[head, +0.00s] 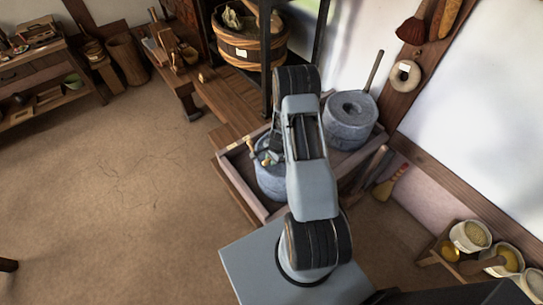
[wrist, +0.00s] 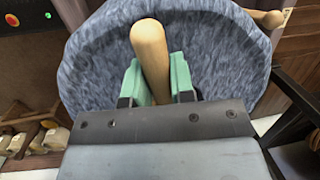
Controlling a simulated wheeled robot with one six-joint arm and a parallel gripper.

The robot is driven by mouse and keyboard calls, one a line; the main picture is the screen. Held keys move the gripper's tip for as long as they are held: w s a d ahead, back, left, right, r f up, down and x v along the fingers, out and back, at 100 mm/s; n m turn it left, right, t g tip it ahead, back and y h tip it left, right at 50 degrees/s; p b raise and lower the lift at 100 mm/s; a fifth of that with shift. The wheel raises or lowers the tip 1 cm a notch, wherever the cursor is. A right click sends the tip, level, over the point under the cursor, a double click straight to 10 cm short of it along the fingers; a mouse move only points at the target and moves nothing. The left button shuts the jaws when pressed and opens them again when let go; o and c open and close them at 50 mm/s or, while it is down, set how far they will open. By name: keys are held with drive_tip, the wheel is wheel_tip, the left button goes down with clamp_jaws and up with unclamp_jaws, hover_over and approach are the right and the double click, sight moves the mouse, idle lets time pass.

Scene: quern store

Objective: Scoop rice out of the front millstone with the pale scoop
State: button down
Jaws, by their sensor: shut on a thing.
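The front millstone (head: 272,184) is a round grey stone in the wooden trough, partly hidden by my arm in the head view. In the wrist view its speckled grey stone (wrist: 215,45) fills the background, with a wooden peg (wrist: 267,18) at its upper right edge. My gripper (wrist: 157,85) has green finger pads shut on a pale wooden handle, apparently the pale scoop (wrist: 150,50). The scoop's bowl is hidden or out of sight, and I see no rice. In the head view my gripper (head: 268,158) is over the front millstone, small and partly hidden by the arm.
A second grey millstone (head: 350,118) with an upright stick stands behind to the right. The trough's wooden rim (head: 236,190) surrounds the front stone. A banded tub (head: 235,48) stands on a rack behind. Bowls (head: 470,236) sit at lower right. The left floor is clear.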

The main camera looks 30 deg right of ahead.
drive_tip(key=shift+a+r+g+h+p, duration=0.1)
drive_tip(key=shift+r+g+h+p, duration=0.2)
drive_tip(key=shift+p, duration=2.25)
drive_tip(key=shift+r+h+p, duration=0.4)
drive_tip(key=shift+r+p, duration=0.4)
drive_tip(key=shift+r, duration=0.4)
drive_tip(key=shift+r+g, duration=0.3)
drive_tip(key=shift+r, duration=0.85)
